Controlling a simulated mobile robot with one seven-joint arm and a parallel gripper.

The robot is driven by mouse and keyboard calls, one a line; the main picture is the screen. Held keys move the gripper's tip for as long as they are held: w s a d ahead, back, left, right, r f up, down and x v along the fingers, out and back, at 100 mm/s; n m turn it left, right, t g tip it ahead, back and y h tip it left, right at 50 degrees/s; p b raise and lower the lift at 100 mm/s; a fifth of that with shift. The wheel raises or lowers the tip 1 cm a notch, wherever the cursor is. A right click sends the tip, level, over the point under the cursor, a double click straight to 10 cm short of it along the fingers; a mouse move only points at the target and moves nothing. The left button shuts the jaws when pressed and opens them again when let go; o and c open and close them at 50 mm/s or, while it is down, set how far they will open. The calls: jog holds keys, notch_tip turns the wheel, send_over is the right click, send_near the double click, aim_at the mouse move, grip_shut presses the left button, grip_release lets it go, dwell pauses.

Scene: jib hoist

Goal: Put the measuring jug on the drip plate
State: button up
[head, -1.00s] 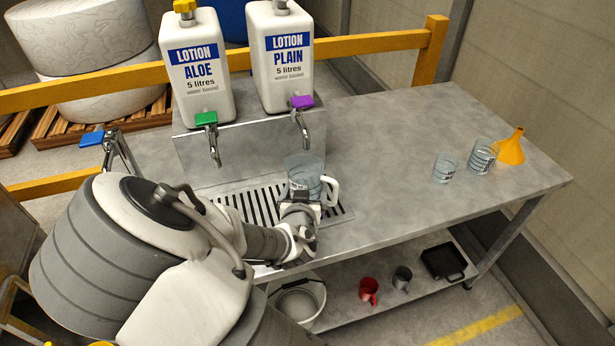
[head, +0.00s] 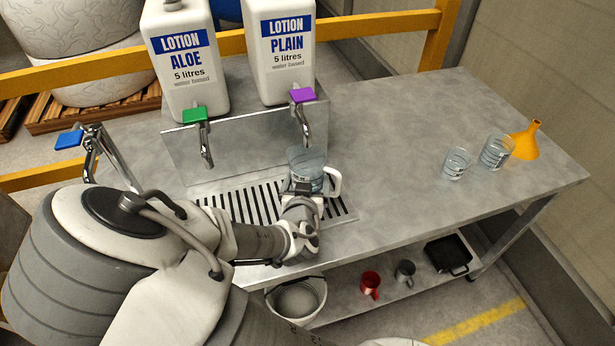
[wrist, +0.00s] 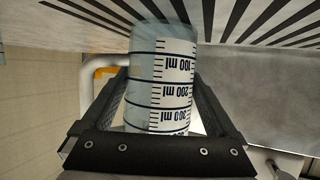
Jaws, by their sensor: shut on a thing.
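The measuring jug (head: 307,163) is clear and bluish with a white handle on its right. It is upright over the right end of the drip plate (head: 212,203), just below the purple-handled tap. My gripper (head: 303,187) is shut on the jug from the front. In the wrist view the jug (wrist: 158,80) stands between my two fingers (wrist: 165,105), its ml scale upside down and its base end toward the slotted drip plate (wrist: 245,22). I cannot tell whether the base touches the plate.
Lotion containers, Aloe (head: 190,65) and Plain (head: 281,55), stand behind, with a green-handled tap (head: 203,135) and purple-handled tap (head: 304,115). Two clear cups (head: 456,164) (head: 496,152) and an orange funnel (head: 525,142) stand at right. The middle-right bench is clear. Mugs and a bucket (head: 297,299) are below.

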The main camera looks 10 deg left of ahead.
jog(key=shift+f, duration=0.1)
jog(key=o, duration=1.1)
jog(key=shift+r, duration=0.2)
jog(key=p+v, duration=0.7)
jog(key=v, duration=0.5)
jog(key=shift+f, duration=0.1)
